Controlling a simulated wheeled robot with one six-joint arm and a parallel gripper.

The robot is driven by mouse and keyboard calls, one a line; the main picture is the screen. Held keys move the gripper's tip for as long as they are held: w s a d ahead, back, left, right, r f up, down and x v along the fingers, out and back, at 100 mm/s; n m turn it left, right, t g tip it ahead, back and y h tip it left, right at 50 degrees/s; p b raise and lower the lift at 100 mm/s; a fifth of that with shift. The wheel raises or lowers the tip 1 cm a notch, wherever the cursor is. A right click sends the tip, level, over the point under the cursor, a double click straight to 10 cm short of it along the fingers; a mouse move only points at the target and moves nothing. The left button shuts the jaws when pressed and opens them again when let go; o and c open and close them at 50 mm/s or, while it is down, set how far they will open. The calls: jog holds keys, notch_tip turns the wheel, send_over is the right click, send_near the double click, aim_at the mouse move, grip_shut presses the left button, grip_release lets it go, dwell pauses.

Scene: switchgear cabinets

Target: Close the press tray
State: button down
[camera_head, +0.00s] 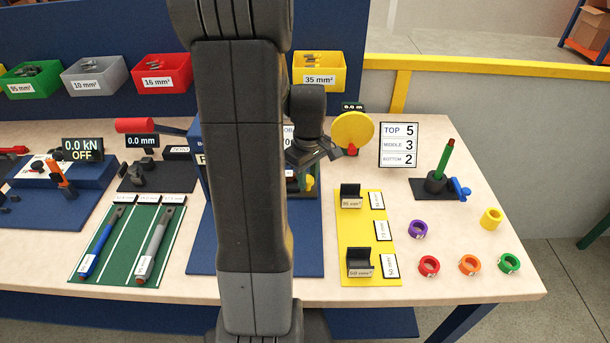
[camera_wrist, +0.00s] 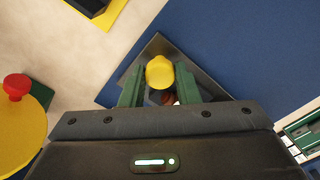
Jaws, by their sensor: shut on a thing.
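My gripper (camera_head: 311,176) points down beside the blue press stand, largely behind my own arm. In the wrist view, its two green fingers flank a yellow knob (camera_wrist: 159,72) and are shut on it. The knob also shows in the head view (camera_head: 309,184), low at the front of the press. A dark plate (camera_wrist: 152,48), which looks like part of the press tray, lies under the knob on the blue base (camera_wrist: 225,50). My arm and gripper body hide most of the press and tray, so I cannot tell how far the tray stands out.
A yellow disc (camera_head: 353,130) with a red knob stands right of the gripper, close to it in the wrist view (camera_wrist: 18,135). A yellow mat (camera_head: 352,215) with black holders lies to the right. A green mat (camera_head: 128,245) with tools lies left. Several coloured rings (camera_head: 429,265) lie far right.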

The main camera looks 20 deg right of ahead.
jog(key=c, duration=1.1)
grip_release()
jog(key=shift+w, duration=0.35)
jog(key=shift+s, duration=0.1)
notch_tip(320, 180, up, 14)
